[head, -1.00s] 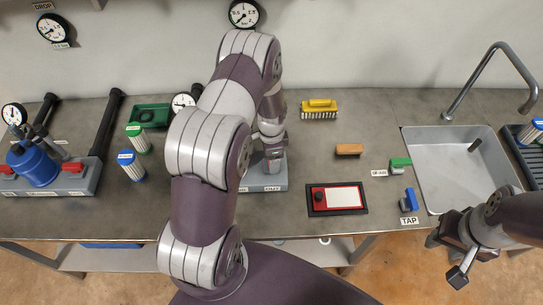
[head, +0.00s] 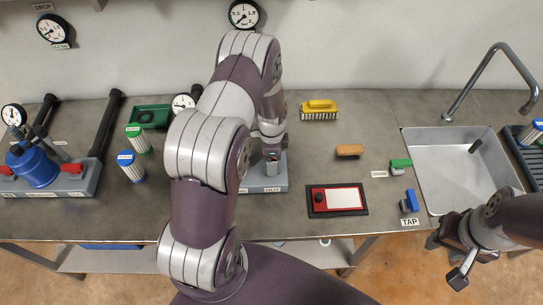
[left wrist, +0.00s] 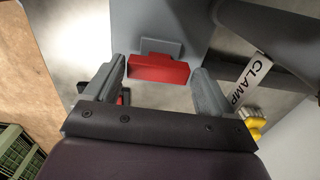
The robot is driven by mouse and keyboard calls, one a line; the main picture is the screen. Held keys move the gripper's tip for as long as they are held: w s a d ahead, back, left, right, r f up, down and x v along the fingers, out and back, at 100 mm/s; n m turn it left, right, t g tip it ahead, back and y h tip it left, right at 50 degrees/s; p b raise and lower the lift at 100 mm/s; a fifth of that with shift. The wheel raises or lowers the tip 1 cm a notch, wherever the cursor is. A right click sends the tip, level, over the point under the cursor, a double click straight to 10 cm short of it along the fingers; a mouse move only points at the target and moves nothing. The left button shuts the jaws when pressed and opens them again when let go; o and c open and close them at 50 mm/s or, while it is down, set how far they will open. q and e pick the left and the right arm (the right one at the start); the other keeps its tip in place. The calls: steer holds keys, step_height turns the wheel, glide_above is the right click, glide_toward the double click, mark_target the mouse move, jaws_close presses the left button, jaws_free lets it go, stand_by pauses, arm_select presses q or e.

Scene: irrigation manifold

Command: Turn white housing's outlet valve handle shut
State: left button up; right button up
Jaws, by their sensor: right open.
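A red handle (left wrist: 158,70) with a grey stub shows in the left wrist view, on a grey base (left wrist: 160,20). My left gripper (left wrist: 155,80) is open, its fingertips on either side of the handle with gaps visible. In the head view my left gripper (head: 271,156) is small, over the front of the grey base (head: 268,183). The white housing is hidden behind my left arm. My right gripper (head: 447,260) is open and empty off the table's front edge at the right.
A blue housing (head: 35,168) with red handles stands on another base at the left. A red-and-white board (head: 345,198), a yellow brush (head: 319,111) and the sink (head: 460,170) lie to the right. Green (head: 400,163) and blue (head: 411,200) tap handles sit by the sink.

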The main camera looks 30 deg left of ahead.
arm_select(q)
steer(key=shift+o, duration=0.6)
step_height(320, 180, up, 13)
steer(key=b, duration=0.2)
steer(key=shift+f, duration=0.15)
